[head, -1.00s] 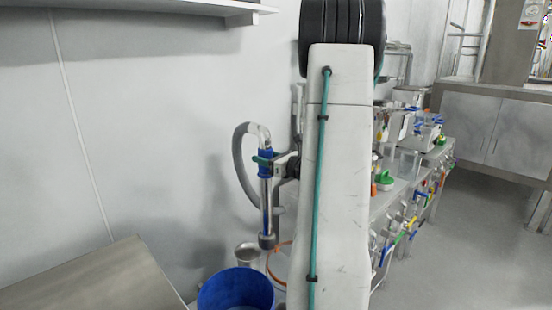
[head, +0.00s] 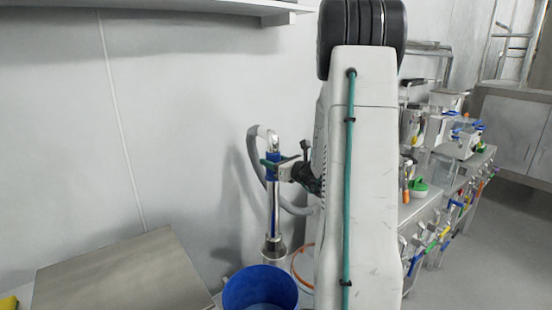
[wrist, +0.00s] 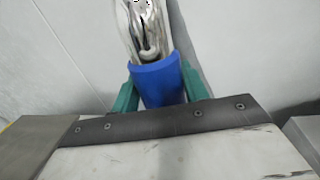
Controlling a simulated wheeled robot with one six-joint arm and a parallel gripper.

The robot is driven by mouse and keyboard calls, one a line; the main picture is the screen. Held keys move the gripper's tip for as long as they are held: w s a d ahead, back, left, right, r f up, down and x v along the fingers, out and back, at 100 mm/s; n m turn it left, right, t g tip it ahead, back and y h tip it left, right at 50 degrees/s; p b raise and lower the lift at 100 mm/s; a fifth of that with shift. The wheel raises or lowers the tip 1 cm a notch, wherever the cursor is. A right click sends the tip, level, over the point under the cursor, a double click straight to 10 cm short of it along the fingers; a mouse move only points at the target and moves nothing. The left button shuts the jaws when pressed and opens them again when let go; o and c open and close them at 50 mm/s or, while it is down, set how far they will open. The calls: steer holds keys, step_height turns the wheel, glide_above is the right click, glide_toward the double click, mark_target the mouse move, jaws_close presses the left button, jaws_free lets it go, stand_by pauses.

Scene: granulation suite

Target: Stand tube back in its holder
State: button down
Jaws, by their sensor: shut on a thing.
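The tube (head: 274,212) is a shiny metal pipe with a blue grip and a grey hose bending from its top. It hangs nearly upright in the head view. My gripper (head: 273,166) is shut on the blue grip, its green fingers on either side. The wrist view shows the blue grip (wrist: 160,82) between the fingers. A metal cup (head: 273,253), which looks like the holder, stands behind the blue bucket. The tube's lower end lines up with the cup's mouth; I cannot tell whether it is inside or just above.
A blue bucket (head: 260,287) stands in front of the cup. A steel table (head: 120,275) is at lower left and a shelf (head: 200,6) is above on the wall. A cluttered bench (head: 430,200) stands to the right, behind my arm.

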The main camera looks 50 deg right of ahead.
mark_target(278, 191)
steer(key=shift+f, duration=5.15)
steer(key=c, duration=0.7)
jaws_free()
steer(key=shift+o, duration=0.2)
steer(key=s, duration=0.6)
steer(key=shift+s+a, duration=0.2)
steer(key=shift+s, duration=0.2)
steer(key=shift+s+a, duration=0.1)
steer(key=shift+s, duration=0.4)
